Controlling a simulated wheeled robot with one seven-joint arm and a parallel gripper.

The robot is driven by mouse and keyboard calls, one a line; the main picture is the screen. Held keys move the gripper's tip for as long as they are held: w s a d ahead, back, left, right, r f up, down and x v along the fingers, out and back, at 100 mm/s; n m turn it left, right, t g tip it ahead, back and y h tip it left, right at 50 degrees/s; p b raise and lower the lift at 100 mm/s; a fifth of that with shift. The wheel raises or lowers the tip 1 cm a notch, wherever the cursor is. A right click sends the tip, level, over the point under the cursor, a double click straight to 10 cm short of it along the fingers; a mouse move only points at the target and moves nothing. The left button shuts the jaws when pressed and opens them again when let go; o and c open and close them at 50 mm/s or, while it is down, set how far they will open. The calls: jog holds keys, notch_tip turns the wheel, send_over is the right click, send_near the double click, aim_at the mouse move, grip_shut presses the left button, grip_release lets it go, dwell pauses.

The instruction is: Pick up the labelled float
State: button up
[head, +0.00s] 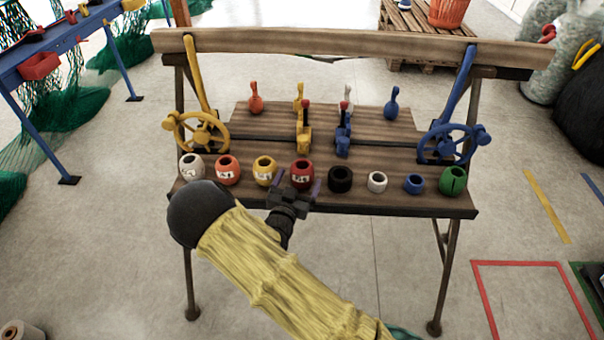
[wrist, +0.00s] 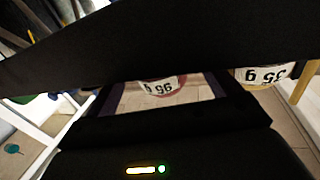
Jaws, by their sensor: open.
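A row of round floats with holes in their tops stands along the front of the wooden bench. The white (head: 191,167), orange (head: 228,170), yellow (head: 265,170) and red (head: 302,172) floats at the left carry white printed labels. My gripper (head: 294,185) is open in front of the red float, its purple-tipped fingers to either side. In the wrist view the red float (wrist: 163,87) shows between the fingers, its label upside down. The yellow float (wrist: 264,75) with its label is at the right there. A dark bar hides much of that view; contact cannot be told.
Black (head: 340,179), small white (head: 377,182), blue (head: 413,184) and green (head: 453,180) floats stand to the right. Behind the row are upright levers, a yellow handwheel (head: 197,133) and a blue handwheel (head: 455,142). Open floor lies in front of the bench.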

jog(key=x, duration=0.4)
jog(key=shift+f, duration=0.25)
jog(key=shift+s, duration=0.1)
jog(key=shift+c, duration=0.2)
jog(key=c, duration=1.1)
